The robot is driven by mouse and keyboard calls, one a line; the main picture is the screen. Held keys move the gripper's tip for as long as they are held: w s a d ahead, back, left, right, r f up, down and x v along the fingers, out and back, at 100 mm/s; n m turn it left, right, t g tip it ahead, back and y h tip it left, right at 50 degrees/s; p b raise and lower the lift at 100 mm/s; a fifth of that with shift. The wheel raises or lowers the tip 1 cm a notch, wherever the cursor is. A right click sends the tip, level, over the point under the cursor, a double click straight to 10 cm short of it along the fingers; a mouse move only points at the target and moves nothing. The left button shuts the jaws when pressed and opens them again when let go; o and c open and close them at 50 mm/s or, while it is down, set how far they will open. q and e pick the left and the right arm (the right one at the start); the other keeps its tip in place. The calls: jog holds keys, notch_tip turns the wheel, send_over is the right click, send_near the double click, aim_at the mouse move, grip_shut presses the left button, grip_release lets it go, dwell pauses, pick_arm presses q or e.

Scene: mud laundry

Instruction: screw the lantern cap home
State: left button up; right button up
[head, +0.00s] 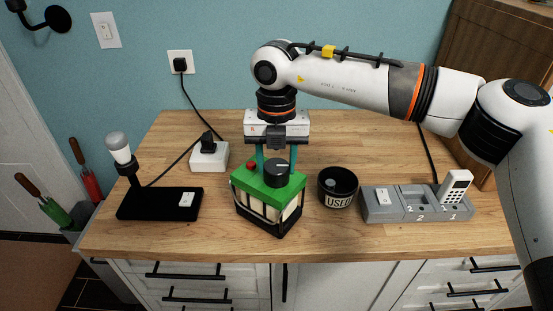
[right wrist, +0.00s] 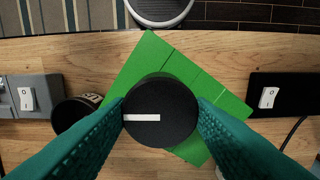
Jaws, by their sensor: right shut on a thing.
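The lantern (head: 267,205) stands upright on the wooden counter, with a green top, a dark frame and cream panels. Its black round cap (head: 279,174) sits on the green top and has a white line. The line points right in the head view and left in the right wrist view, where the cap (right wrist: 160,98) shows from above. My right gripper (head: 278,166) comes down from above with teal fingers, shut on the cap's two sides. The cap's thread and seat are hidden. A red knob (head: 251,166) sits beside the cap. My left gripper is out of view.
A black bowl marked USED (head: 338,201) stands close right of the lantern. Further right is a grey tray (head: 405,212) with a switch and a white handset (head: 456,187). At left are a black switch base (head: 150,205), a lamp (head: 120,150) and a white socket box (head: 209,158).

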jog(key=shift+f+m+b, duration=0.15)
jog(key=shift+m+b, duration=0.55)
jog(key=shift+m, duration=0.1)
jog(key=shift+m+b, duration=0.3)
jog(key=shift+m, duration=0.4)
jog(key=shift+m+b, duration=0.65)
jog(key=shift+m, duration=0.15)
jog(key=shift+m+b, duration=0.3)
jog(key=shift+m, duration=0.4)
